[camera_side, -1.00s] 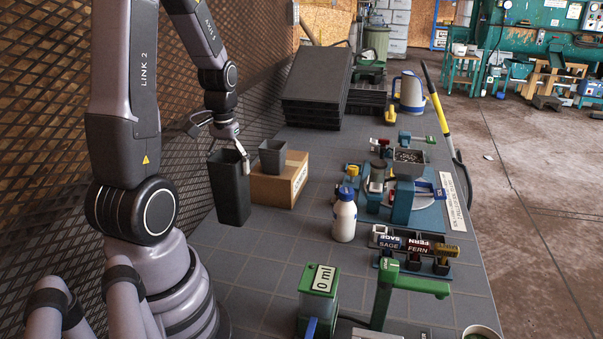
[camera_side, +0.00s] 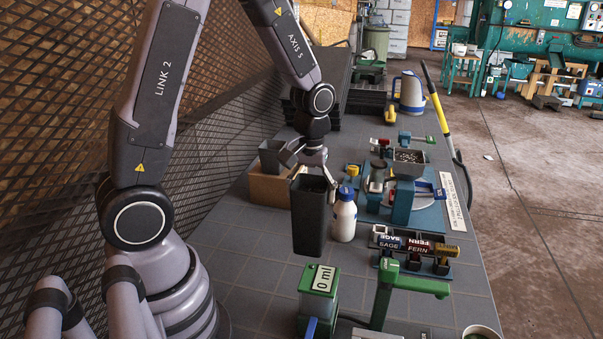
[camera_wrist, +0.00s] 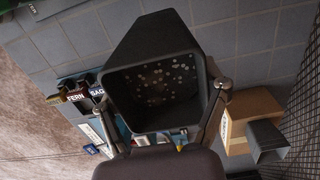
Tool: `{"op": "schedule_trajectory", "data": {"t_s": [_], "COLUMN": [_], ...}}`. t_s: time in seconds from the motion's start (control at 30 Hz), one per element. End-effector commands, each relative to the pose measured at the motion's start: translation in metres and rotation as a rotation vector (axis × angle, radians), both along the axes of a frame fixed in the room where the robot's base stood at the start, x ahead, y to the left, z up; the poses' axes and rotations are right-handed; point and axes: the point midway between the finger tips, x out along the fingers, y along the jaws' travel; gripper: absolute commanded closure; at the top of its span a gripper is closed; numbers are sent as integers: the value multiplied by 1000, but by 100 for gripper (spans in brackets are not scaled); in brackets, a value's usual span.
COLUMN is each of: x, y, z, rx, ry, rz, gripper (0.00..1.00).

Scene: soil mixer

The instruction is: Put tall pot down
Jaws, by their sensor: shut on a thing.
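The tall pot (camera_side: 309,222) is dark grey, square and upright, with its open mouth at the top. It also fills the middle of the wrist view (camera_wrist: 150,42), where pale specks show inside it. My gripper (camera_side: 313,180) is shut on the pot's upper rim, with a finger at each side of it. The pot is in front of the cardboard box and just left of the white bottle in the side view. I cannot tell whether its base touches the bench (camera_side: 245,240).
A smaller grey pot (camera_side: 271,157) sits on the cardboard box (camera_side: 262,187). A white bottle (camera_side: 344,217) stands close to the right. A green dispenser marked 0 ml (camera_side: 319,290) is in front. A rack with SAGE and FERN labels (camera_side: 415,245) is at right. Bench to the left is clear.

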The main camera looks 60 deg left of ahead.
Motion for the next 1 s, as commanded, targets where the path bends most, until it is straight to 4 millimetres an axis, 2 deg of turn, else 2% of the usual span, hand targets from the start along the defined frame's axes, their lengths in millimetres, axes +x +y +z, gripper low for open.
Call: {"op": "schedule_trajectory", "data": {"t_s": [0.13, 0.3, 0.4, 0.57, 0.7, 0.8, 1.0], "x": [38, 63, 72, 81, 82, 82, 82], "y": [4, 6, 7, 8, 8, 8, 8], "z": [-20, -52, -63, -73, -95, -103, -104], "rx": [-1, 0, 0, 0, 0, 0, 0], "ry": [2, 1, 0, 0, 3, 0, -1], "rz": [0, 0, 0, -1, -1, -1, -1], "gripper": [67, 67, 67, 67, 67, 67, 67]}}
